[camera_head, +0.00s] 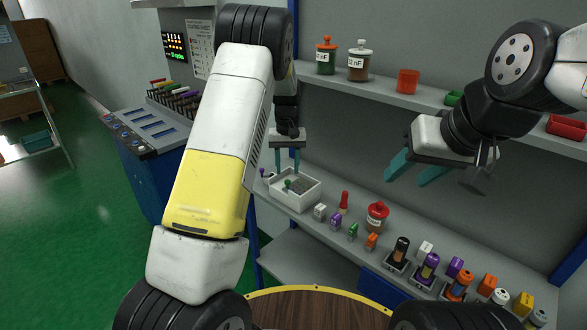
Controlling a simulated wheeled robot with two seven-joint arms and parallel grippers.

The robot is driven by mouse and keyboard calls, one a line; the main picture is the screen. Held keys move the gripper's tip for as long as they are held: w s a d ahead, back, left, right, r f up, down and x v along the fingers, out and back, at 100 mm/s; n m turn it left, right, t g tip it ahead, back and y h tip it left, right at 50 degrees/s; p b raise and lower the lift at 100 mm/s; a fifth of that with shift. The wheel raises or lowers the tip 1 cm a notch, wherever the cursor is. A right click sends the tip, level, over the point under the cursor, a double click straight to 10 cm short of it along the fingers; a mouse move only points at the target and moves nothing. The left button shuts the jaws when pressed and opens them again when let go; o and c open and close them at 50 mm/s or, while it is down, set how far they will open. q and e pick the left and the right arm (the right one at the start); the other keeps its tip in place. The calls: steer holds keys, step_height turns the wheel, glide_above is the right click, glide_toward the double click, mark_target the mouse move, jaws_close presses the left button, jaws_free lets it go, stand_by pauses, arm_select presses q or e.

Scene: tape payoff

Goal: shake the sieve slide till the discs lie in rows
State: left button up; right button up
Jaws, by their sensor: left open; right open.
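A white open box (309,196) with a grey speckled inside stands at the left end of the bench. It may hold the sieve slide; a small green knob (287,184) shows at it. I cannot make out single discs or rows at this size. My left gripper (287,170) points down just above the back of this box, its teal fingers apart with nothing seen between them. My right gripper (407,178) hangs in the air to the right, over the bench, with its teal fingers spread and empty. My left arm covers part of the view left of the box.
A red-lidded jar (377,217) and several small coloured parts stand along the bench (330,238) right of the box. A shelf (395,97) above carries jars and a red-orange cup (408,81). A blue console (150,140) stands at left.

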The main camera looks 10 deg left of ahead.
mark_target(288, 181)
arm_select(q)
steer(key=shift+f, duration=2.25)
jaws_close()
